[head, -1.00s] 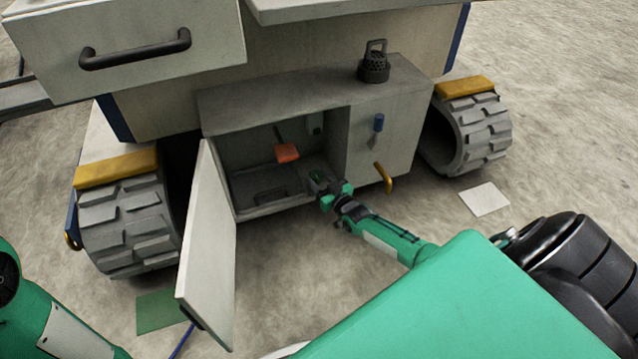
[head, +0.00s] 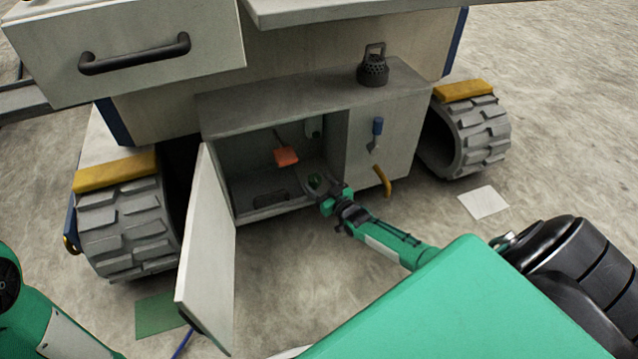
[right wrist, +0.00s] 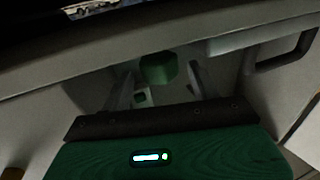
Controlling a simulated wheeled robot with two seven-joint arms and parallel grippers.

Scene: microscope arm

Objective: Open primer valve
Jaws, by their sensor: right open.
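An open compartment (head: 230,160) in the machine's front holds an orange paddle-shaped piece (head: 286,157) on a thin stem. I cannot tell for sure which part is the primer valve. My right gripper (head: 314,184) is open at the compartment's front opening, below and right of the orange piece and apart from it. In the right wrist view, a dark green block-like knob (right wrist: 157,68) shows between the spread fingers (right wrist: 160,85); contact cannot be told. My left gripper is out of view; only part of my left arm shows at lower left.
The compartment door (head: 208,250) stands open at left. A black vented cap (head: 373,70) stands on the ledge. Wheels flank the compartment.

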